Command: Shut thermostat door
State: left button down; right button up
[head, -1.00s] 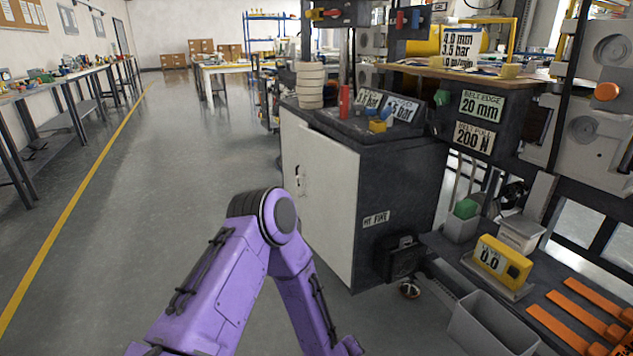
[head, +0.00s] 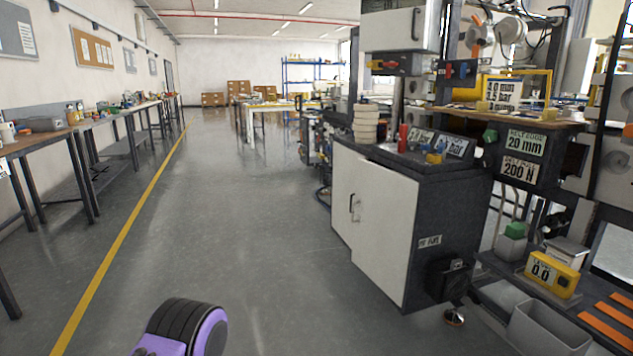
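No label reading thermostat can be made out. I cannot say which of these is the thermostat door. One purple joint of my arm (head: 185,325) shows at the bottom left, apart from the cabinet. Both grippers are out of view.
Open grey floor lies left of the cabinet, with a yellow line (head: 120,240) along it. Workbenches (head: 55,145) line the left wall. A yellow level (head: 552,272) and an open grey bin (head: 545,325) sit at the lower right. A table (head: 265,105) stands far back.

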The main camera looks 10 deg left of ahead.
aim_at(386, 203)
jog(key=u, duration=0.65)
jog(key=i, duration=1.9)
jog(key=z, duration=0.7)
jog(key=i, duration=0.75)
jog(key=z, duration=0.55)
